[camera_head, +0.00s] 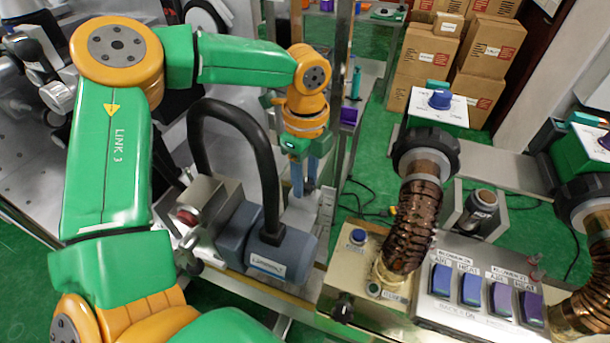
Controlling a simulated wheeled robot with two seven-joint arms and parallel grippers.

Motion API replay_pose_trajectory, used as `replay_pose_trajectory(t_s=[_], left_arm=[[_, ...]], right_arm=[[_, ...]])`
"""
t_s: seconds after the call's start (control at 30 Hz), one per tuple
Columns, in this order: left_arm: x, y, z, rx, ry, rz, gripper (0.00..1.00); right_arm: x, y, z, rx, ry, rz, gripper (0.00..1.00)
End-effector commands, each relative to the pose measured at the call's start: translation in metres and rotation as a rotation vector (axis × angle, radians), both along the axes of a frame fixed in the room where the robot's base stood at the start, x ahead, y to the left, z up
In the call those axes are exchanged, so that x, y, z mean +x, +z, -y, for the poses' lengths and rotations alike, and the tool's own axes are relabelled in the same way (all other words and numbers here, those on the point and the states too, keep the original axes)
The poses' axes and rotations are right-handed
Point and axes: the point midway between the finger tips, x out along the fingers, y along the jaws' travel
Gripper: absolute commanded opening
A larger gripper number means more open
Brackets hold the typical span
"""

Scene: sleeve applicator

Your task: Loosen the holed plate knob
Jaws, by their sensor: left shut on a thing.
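My left arm comes in from the left and its gripper (304,188) points down, with blue fingers close together. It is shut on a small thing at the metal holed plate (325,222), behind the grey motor. The fingers hide most of that thing; its place fits the holed plate knob, but its shape and how tight it sits cannot be seen. My right gripper is not in view.
A grey-blue motor (281,252) with a thick black hose (262,160) stands just left of the gripper. To the right are a beige box (350,265), a ribbed copper-coloured duct (408,228) and a panel with several blue and purple switches (471,289). Cardboard boxes (424,62) stand behind.

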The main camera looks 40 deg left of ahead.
Motion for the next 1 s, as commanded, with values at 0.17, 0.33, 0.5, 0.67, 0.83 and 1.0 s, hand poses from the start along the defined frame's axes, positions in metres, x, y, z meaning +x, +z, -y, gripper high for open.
replay_pose_trajectory(t_s=[0.17,0.33,0.5,0.67,0.83,1.0], left_arm=[[0.0014,0.0017,0.0,0.0,0.161,0.005,0.0],[0.0019,0.0021,-0.0001,0.001,0.323,0.007,0.0],[0.0022,0.0023,-0.0002,0.0,0.479,0.006,0.0],[0.0024,0.0023,-0.0003,0.0,0.61,0.006,0.0],[0.0027,0.0023,-0.0004,-0.001,0.723,0.007,0.0],[0.003,0.0024,-0.0004,-0.002,0.804,0.007,0.0]], right_arm=[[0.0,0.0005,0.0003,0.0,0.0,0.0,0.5],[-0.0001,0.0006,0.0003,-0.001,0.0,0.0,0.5],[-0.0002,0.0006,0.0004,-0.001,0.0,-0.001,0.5],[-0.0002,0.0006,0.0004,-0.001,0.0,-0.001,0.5],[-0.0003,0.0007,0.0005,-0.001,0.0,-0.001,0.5],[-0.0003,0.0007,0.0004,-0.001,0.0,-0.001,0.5]])
